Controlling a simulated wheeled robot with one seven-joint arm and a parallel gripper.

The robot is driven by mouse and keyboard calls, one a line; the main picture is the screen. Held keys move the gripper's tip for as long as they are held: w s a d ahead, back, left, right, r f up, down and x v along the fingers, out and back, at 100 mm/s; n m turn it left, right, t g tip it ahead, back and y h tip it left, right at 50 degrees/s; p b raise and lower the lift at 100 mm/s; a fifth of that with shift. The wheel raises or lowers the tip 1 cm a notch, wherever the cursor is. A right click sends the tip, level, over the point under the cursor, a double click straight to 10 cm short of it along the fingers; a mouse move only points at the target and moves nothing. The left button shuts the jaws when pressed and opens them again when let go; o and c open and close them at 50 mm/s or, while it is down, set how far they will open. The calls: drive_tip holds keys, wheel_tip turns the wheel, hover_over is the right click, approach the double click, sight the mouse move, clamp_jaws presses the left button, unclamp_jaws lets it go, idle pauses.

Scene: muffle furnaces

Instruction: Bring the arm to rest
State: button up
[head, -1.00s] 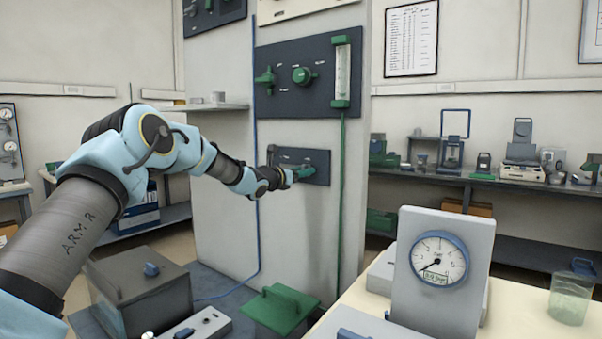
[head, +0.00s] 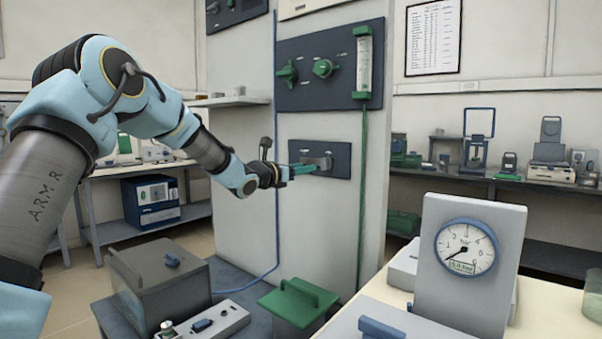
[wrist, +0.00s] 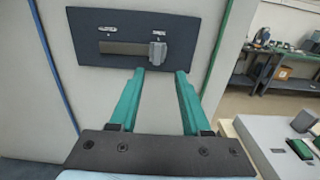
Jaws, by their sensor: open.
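My gripper (head: 306,169) is at the end of my outstretched arm, in front of the small dark panel (head: 342,165) on the grey column. In the wrist view, its two green fingers (wrist: 156,78) are apart with nothing between them. They point at the same dark panel (wrist: 88,24). A grey knob (wrist: 158,52) sits at the right end of the panel's slot plate (wrist: 121,48), just beyond the fingertips. In the wrist view the fingertips look clear of the knob. In the head view the fingers overlap the panel's left part.
A larger dark panel (head: 300,92) with green valves and a flow tube is above. Below are a grey box (head: 155,280), a green-lidded box (head: 297,300) and a dial gauge (head: 466,247) on the bench. A blue hose (head: 276,120) runs down the column. A shelf (head: 228,101) juts out left.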

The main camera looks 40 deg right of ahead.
drive_tip(key=shift+a, duration=0.2)
idle(0.4)
drive_tip(key=s+a+f+m+g+y, duration=0.1)
drive_tip(key=s+a+f+m+y, duration=0.4)
drive_tip(key=a, duration=0.9)
drive_tip(key=s+a+f+m+g+y, duration=0.15)
drive_tip(key=a+f+m+y, duration=0.4)
drive_tip(key=a, duration=0.95)
drive_tip(key=s+a+f+m+g+y, duration=0.1)
drive_tip(key=s+a+f+m+y, duration=0.25)
drive_tip(key=a+f+m, duration=0.75)
drive_tip(key=s+a+y, duration=0.2)
drive_tip(key=s+a, duration=0.2)
drive_tip(key=a, duration=0.5)
drive_tip(key=s+a+y, duration=0.1)
drive_tip(key=s+a, duration=0.3)
drive_tip(key=a, duration=0.6)
wheel_tip(320, 180, up, 12)
drive_tip(key=p, duration=1.2)
drive_tip(key=shift+w+d+m, duration=0.2)
drive_tip(key=shift+w+m, duration=0.05)
drive_tip(key=shift+m, duration=0.1)
